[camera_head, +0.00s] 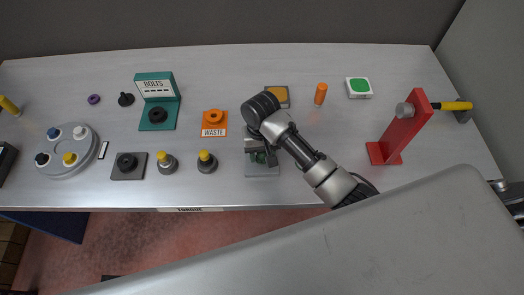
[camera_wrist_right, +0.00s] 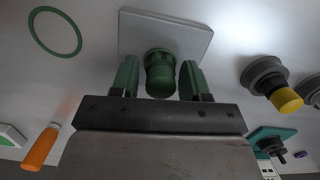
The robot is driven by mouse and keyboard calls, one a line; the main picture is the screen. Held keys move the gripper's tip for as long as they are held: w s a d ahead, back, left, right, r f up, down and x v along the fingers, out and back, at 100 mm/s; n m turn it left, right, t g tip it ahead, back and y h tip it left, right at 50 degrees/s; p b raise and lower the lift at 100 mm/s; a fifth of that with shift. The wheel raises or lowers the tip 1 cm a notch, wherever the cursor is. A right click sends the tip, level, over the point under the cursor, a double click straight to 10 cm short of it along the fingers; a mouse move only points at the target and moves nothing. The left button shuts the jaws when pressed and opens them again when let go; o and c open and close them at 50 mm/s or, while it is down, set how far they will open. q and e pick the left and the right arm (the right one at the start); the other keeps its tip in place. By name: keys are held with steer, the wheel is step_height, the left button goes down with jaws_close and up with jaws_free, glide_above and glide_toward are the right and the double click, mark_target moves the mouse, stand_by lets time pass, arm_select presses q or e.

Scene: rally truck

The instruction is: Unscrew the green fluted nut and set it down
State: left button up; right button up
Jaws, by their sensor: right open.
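The green fluted nut (camera_wrist_right: 160,74) stands on a pale square plate (camera_wrist_right: 180,30) in the right wrist view. The plate also shows in the head view (camera_head: 262,171), near the table's front edge. My right gripper (camera_wrist_right: 158,80) is open, with one green finger on each side of the nut. Small gaps show between the fingers and the nut. In the head view my right gripper (camera_head: 259,155) is over the plate and mostly hides the nut. Whatever the nut sits on is hidden under it. My left gripper is not in view.
Yellow-topped knobs (camera_head: 206,162) stand left of the plate. An orange WASTE pad (camera_head: 214,124) and a teal BOLTS stand (camera_head: 157,115) lie farther left. An orange peg (camera_head: 320,94) and a red post (camera_head: 404,128) are to the right. A green ring (camera_wrist_right: 55,32) lies on bare table.

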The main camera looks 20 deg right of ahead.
steer(key=m, duration=0.3)
steer(key=shift+a+m+y, duration=0.1)
steer(key=shift+m+y, duration=0.2)
steer(key=shift+m, duration=0.1)
steer(key=m, duration=0.4)
steer(key=shift+t, duration=0.3)
steer(key=shift+c, duration=0.2)
steer(key=c, duration=0.5)
steer(key=n, duration=0.6)
steer(key=shift+r+p, duration=2.35)
steer(key=shift+p, duration=0.75)
